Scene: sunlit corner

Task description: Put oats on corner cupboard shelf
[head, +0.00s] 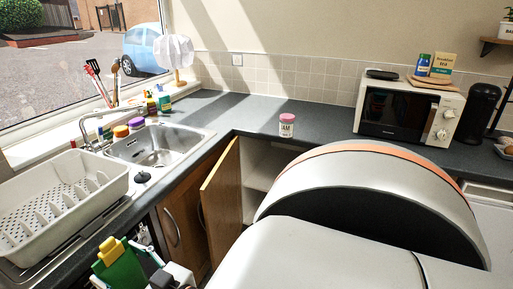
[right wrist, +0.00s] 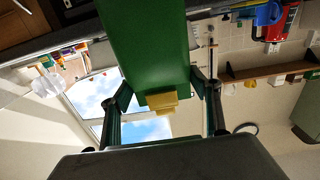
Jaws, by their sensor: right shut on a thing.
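The oats (head: 120,272), a green pack with a yellow clip on its end, show at the bottom left of the head view. In the right wrist view the oats (right wrist: 145,45) stand between the two fingers. My right gripper (right wrist: 162,92) is shut on the pack, near the clip end. In the head view my right gripper (head: 140,262) holds it low, in front of the counter and left of the open door. The corner cupboard's wooden door (head: 221,195) is open. A pale shelf (head: 262,172) shows inside, partly hidden by my arm. My left gripper is not in view.
A jam jar (head: 286,125) stands on the corner counter above the cupboard. A sink (head: 160,146) and a white dish rack (head: 60,195) are at left. A microwave (head: 408,110) stands at right. The open door's edge sticks out between the oats and the cupboard opening.

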